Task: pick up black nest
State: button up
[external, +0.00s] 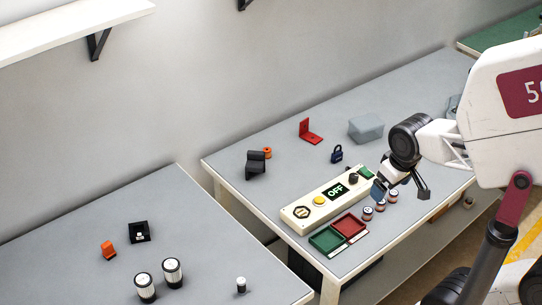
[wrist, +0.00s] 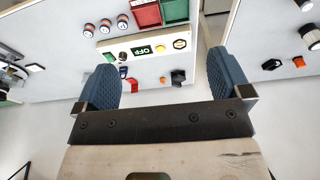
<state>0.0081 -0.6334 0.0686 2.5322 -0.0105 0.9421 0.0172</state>
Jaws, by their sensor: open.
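Two black pieces could be the black nest; I cannot tell which is meant. One is a square black block with a pale centre (external: 139,232) on the left table, also at the right of the wrist view (wrist: 272,64). The other is a black angled piece (external: 256,163) at the back left of the right table, beside a small orange part; it also shows in the wrist view (wrist: 178,77). My gripper (external: 401,192) is open and empty above the right table, near the control box's right end and apart from both pieces. Its blue fingers (wrist: 161,62) frame the wrist view.
The control box (external: 328,199) reads OFF, with red and green trays (external: 348,226) in front. Small jars (external: 380,206) stand below my gripper. A red bracket (external: 310,132), blue padlock (external: 337,153) and grey bin (external: 366,128) lie behind. A gap separates the tables.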

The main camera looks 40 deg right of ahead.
jog(key=w+a+f+m+y, duration=0.2)
jog(key=w+a+m+y, duration=0.15)
jog(key=w+a, duration=0.55)
jog(key=w+a+f+m+g+y, duration=0.1)
jog(key=w+a+f+m+y, duration=0.2)
jog(key=w+a, duration=0.6)
jog(key=w+a+f+m+y, duration=0.1)
jog(key=w+a+m+y, duration=0.25)
jog(key=w+a, duration=0.6)
jog(key=w+a+f+m+t+y, duration=0.1)
jog(key=w+a+f+m, duration=0.2)
jog(key=w, duration=0.3)
jog(key=w+a+f+m+y, duration=0.1)
jog(key=w+a+f+m, duration=0.25)
jog(key=w, duration=0.35)
jog(key=m+t, duration=0.2)
jog(key=m, duration=0.4)
send_near(139, 232)
jog(key=shift+s+d+r+n+y, duration=0.1)
jog(key=shift+s+r+n+y, duration=0.2)
jog(key=shift+r, duration=0.15)
jog(key=shift+w+f+t, duration=0.25)
jog(key=shift+f+t, duration=0.05)
jog(key=shift+t, duration=0.1)
jog(key=shift+a, duration=0.2)
jog(key=shift+x, duration=1.25)
